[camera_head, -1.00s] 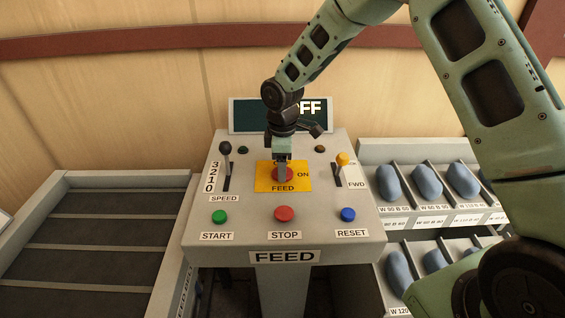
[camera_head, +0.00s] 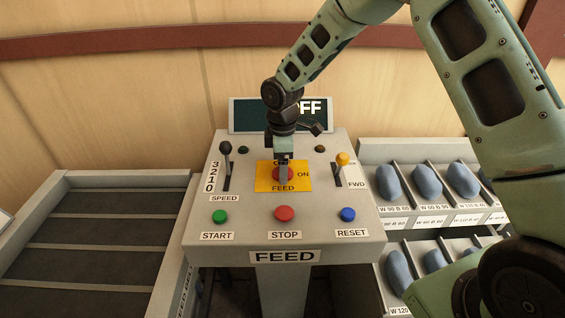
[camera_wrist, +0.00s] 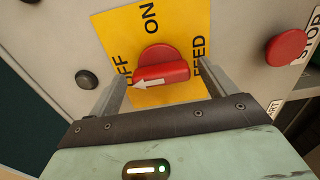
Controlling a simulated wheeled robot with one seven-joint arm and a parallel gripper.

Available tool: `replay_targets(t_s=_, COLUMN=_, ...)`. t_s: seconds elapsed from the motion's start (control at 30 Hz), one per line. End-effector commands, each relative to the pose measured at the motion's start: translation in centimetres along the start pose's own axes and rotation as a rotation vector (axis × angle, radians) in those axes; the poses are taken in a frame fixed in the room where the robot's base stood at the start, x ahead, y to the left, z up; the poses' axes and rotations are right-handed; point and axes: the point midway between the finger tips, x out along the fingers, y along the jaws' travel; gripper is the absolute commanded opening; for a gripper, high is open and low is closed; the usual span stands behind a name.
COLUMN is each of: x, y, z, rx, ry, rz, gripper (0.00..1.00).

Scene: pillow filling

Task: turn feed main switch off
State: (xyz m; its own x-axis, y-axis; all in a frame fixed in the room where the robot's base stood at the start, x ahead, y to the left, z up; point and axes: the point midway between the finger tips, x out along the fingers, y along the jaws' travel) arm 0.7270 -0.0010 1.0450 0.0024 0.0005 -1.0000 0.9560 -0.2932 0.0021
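The feed main switch is a red rotary knob (camera_wrist: 162,68) with a white arrow, on a yellow plate (camera_wrist: 186,22) marked ON, OFF and FEED. In the wrist view the arrow points left, toward the OFF label. In the head view the knob (camera_head: 283,175) is partly hidden behind my gripper (camera_head: 283,162), which reaches down over it. In the wrist view my gripper (camera_wrist: 163,88) is open, with one finger on each side of the knob and a gap visible on both sides. The display (camera_head: 240,115) behind the panel shows letters ending in FF, partly covered by my arm.
The panel (camera_head: 250,225) also carries a black speed lever (camera_head: 225,150), a yellow-topped lever (camera_head: 342,160), and green start (camera_head: 220,216), red stop (camera_head: 285,214) and blue reset (camera_head: 348,214) buttons.

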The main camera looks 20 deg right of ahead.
Motion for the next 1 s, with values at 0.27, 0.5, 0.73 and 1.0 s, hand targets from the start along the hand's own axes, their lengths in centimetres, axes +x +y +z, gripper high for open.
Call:
replay_targets(t_s=0.27, x=-1.3, y=0.1, z=0.0, rx=0.001, ry=0.001, rz=0.002, gripper=0.84)
replay_targets(t_s=0.5, x=-6.3, y=0.1, z=0.0, rx=0.003, ry=0.002, rz=0.005, gripper=0.84)
replay_targets(t_s=0.73, x=-11.7, y=0.1, z=0.0, rx=0.002, ry=0.002, rz=0.005, gripper=0.84)
replay_targets(t_s=1.0, x=-16.2, y=0.1, z=0.0, rx=0.000, ry=0.001, rz=0.001, gripper=0.84)
